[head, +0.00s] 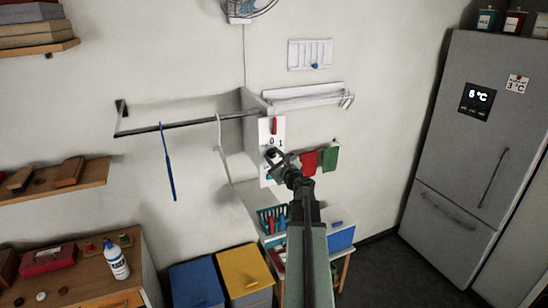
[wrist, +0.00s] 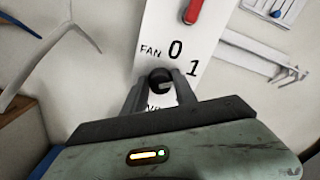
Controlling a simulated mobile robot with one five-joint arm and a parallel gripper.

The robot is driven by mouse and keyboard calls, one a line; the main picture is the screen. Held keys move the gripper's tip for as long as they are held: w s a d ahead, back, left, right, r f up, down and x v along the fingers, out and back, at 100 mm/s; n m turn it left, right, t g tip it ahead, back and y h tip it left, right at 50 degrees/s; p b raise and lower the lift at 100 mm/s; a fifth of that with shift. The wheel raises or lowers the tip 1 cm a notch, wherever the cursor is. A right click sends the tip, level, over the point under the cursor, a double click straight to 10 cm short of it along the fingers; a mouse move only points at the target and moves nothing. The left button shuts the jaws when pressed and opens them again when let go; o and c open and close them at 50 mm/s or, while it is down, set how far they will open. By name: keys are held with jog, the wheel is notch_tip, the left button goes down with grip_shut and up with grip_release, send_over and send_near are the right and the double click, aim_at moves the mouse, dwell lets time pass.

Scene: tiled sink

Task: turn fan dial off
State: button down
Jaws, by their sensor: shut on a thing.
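The fan dial (wrist: 160,77) is a dark round knob on a white wall plate (wrist: 195,60). In the wrist view the plate reads FAN, with 0 above the knob and 1 to the upper right. My gripper (wrist: 162,84) is shut on the dial, one finger on each side. In the head view my gripper (head: 273,156) is at the plate (head: 265,128), and it hides the dial there. The fingers hide much of the knob, so I cannot tell which mark it points to. The fan (head: 250,8) is at the top edge of the head view.
A red switch (wrist: 191,12) sits higher on the plate. Red cloth (head: 309,163) and green cloth (head: 331,158) hang right of my gripper. Yellow (head: 245,272) and blue bins stand below. A fridge (head: 470,140) stands right.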

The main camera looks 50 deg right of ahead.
jog(key=shift+n, duration=0.3)
jog(key=n, duration=0.5)
jog(key=shift+a+f, duration=0.1)
jog(key=n, duration=0.6)
jog(key=shift+f, duration=0.1)
jog(key=shift+n, duration=0.3)
jog(key=c, duration=1)
grip_release()
